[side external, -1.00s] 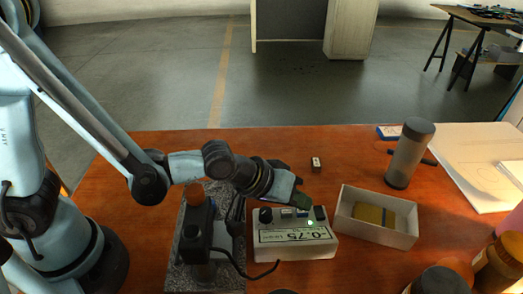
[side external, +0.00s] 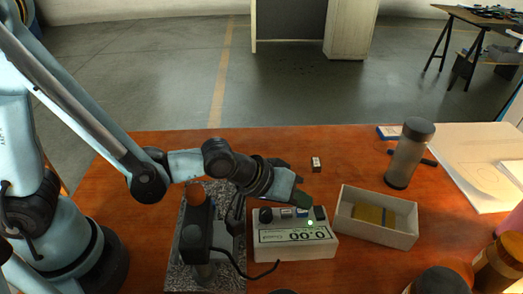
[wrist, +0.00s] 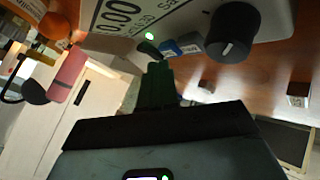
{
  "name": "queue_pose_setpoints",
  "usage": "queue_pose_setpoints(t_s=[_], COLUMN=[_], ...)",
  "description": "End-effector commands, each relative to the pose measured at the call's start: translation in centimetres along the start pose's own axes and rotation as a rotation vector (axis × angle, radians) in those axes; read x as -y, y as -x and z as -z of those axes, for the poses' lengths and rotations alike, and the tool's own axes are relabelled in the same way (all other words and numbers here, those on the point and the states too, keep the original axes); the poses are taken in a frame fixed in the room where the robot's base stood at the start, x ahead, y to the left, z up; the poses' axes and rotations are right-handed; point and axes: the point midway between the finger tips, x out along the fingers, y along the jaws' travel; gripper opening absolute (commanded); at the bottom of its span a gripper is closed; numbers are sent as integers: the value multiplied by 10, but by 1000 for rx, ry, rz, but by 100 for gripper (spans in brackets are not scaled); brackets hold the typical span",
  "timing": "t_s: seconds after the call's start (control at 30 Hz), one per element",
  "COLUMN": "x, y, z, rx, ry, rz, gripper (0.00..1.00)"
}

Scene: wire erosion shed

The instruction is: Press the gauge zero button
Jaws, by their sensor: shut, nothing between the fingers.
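The gauge box (side external: 295,247) is pale, with a display that reads 0.00, upside down in the side view. A green light (side external: 310,223) glows on it. In the wrist view its panel shows a blue button (wrist: 169,48), a grey button (wrist: 190,42) and a black knob (wrist: 233,32); the button labels are too small to read. My gripper (side external: 303,200) is shut and empty, above the far edge of the gauge. In the wrist view the fingertips (wrist: 157,70) are close to the blue button; whether they touch it I cannot tell.
A white open box (side external: 375,233) with yellow and blue-grey pieces stands right of the gauge. A grey cylinder (side external: 409,155) stands behind it. A granite plate (side external: 178,272) with a stand lies left. The table behind my gripper is mostly clear, except for a small block (side external: 316,164).

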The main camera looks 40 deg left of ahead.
Motion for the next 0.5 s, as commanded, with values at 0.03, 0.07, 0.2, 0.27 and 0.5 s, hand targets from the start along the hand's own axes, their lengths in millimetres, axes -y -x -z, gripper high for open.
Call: queue_pose_setpoints(t_s=[0.03, 0.07, 0.2, 0.27, 0.5], x=[-1, -2, -4, -4, -5], y=[2, 3, 6, 6, 7], z=[1, 2, 4, 4, 5], rx=[0, 0, 0, 0, 0], ry=[0, 0, 0, 0, 0], rz=[0, 0, 0, 0, -1], gripper=[0, 0, 0, 0, 0])
